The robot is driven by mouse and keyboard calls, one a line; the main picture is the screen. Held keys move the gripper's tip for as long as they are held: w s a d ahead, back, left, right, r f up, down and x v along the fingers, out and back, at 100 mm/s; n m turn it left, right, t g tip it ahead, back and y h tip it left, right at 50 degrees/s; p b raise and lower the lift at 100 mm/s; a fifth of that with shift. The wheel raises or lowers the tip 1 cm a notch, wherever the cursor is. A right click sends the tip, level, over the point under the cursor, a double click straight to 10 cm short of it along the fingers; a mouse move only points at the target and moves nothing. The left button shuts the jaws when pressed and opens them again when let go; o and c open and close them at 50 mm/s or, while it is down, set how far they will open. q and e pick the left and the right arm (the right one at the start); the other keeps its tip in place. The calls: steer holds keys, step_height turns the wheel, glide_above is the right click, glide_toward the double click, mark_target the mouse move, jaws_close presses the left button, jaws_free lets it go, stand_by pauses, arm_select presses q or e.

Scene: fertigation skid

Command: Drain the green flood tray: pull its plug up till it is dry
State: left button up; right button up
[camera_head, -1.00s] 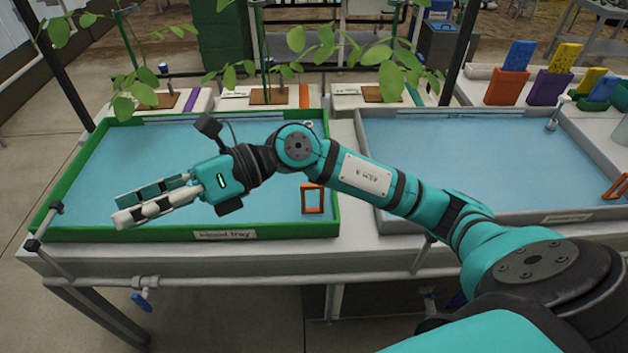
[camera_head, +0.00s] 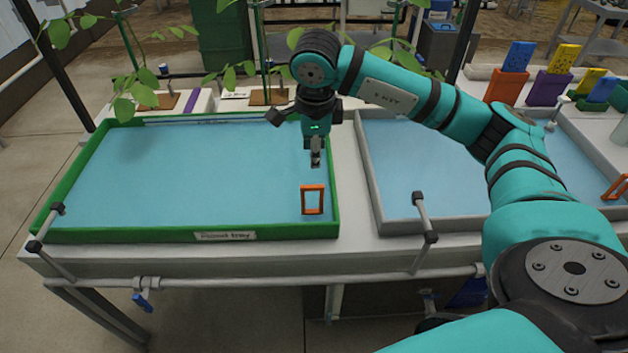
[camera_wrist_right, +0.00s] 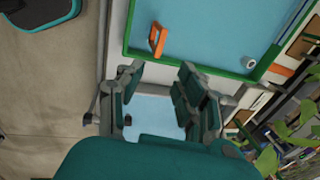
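The green flood tray (camera_head: 120,234) holds a sheet of blue water. An upright orange loop handle (camera_head: 313,199), seemingly the plug's, stands in its front right corner; its lower end is hidden. The handle also shows in the right wrist view (camera_wrist_right: 157,40), beyond the fingertips. My right gripper (camera_head: 316,160) points down near the tray's right wall, behind the handle and apart from it. In the right wrist view its fingers (camera_wrist_right: 160,72) are spread, with nothing held between them. My left gripper is not in view.
A grey tray (camera_head: 375,192) with water stands to the right, with its own orange handle (camera_head: 617,188). Plants (camera_head: 140,85) overhang the back edge. A pipe with a blue valve (camera_head: 143,301) runs below.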

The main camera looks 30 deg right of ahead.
mark_target(314, 186)
steer(key=f, duration=0.4)
steer(key=w+d+f+p, duration=0.1)
steer(key=f, duration=0.3)
steer(key=w+f, duration=0.1)
steer(key=f, duration=0.3)
steer(key=shift+d+f+p, duration=0.15)
steer(key=shift+f+p, duration=0.05)
steer(key=shift+p, duration=0.15)
jaws_close()
